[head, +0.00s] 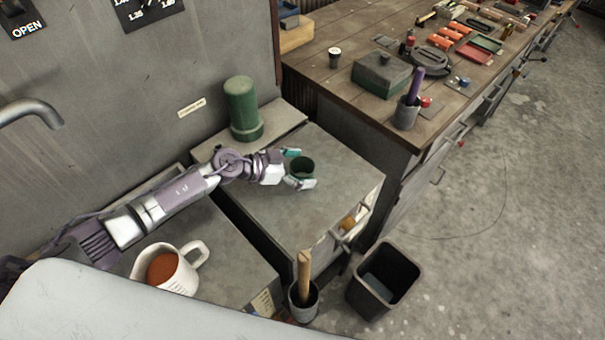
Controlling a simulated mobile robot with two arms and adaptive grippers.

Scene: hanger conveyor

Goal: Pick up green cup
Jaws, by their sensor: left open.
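A small dark green cup (302,168) stands upright on the grey cabinet top in the middle of the head view. My left gripper (299,167) reaches in from the left, its teal-and-grey fingers open on either side of the cup. One finger is behind the cup and one in front. I cannot tell whether the fingers touch it. A larger green cylinder (242,108) stands upright further back, near the wall. My right gripper is not in view.
A white mug (168,268) with reddish-brown contents stands at the lower left. A wooden workbench (340,100) with tools is at the back right. A black bin (384,279) and a dark pot with a wooden handle (304,272) are in front. The cabinet top right of the cup is clear.

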